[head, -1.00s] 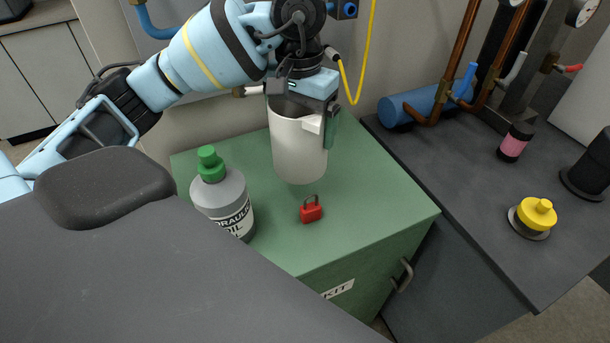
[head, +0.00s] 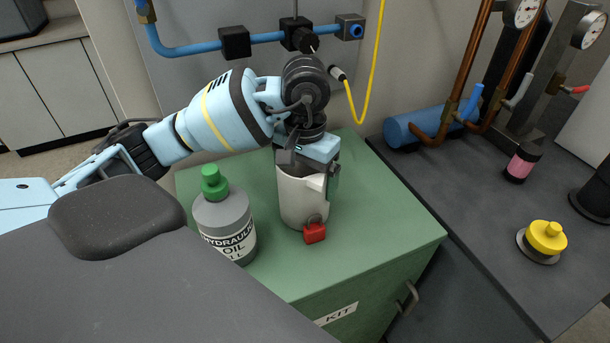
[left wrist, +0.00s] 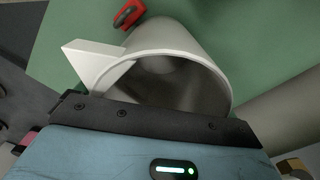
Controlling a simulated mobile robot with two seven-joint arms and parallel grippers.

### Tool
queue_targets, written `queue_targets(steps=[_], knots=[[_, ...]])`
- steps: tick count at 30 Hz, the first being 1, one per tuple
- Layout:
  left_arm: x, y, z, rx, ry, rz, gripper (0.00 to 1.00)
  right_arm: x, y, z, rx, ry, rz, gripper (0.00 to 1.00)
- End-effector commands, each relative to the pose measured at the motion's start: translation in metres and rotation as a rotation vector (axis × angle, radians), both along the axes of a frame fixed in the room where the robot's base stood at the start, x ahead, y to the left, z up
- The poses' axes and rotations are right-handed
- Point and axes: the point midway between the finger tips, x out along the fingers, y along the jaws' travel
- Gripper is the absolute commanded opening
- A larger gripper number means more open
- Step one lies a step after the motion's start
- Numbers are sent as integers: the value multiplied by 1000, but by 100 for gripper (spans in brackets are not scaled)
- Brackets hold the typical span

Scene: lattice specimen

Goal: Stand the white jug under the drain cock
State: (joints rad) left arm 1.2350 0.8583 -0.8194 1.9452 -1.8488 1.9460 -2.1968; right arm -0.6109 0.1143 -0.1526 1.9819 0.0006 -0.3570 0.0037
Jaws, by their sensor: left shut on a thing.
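The white jug (head: 301,203) is upright over the green cabinet top (head: 375,205), its base at or very near the surface; contact cannot be told. My left gripper (head: 311,163) is shut on the jug's upper part from above. In the left wrist view the jug's open mouth and pale spout or handle (left wrist: 97,62) lie just beyond the gripper's edge. I cannot pick out the drain cock with certainty; a small brass-and-white fitting (left wrist: 290,165) shows at the lower right there. My right gripper is not in view.
A red padlock (head: 314,232) lies close in front of the jug's base. A grey hydraulic oil bottle (head: 225,222) with a green cap stands to the left. A blue cylinder (head: 402,133) with copper pipes lies on the dark bench at right. The cabinet top's right part is clear.

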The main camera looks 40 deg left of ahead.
Motion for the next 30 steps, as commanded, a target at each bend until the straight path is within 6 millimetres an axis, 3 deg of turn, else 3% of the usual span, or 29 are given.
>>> queue_targets(steps=[7, 8, 9, 20, 23, 30], knots=[[0, 0, -4, 1, 3, 0, 66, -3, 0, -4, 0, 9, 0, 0], [0, 0, -5, 1, 3, 0, 94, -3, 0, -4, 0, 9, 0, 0], [0, 0, -4, 0, 2, 0, 99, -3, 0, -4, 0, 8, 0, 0], [0, 0, 5, 0, -2, 0, 100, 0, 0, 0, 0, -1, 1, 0], [1, 0, 17, 0, -3, 0, 100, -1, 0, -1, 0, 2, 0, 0], [1, 1, 68, 2, -9, 2, 100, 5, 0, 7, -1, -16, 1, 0]])
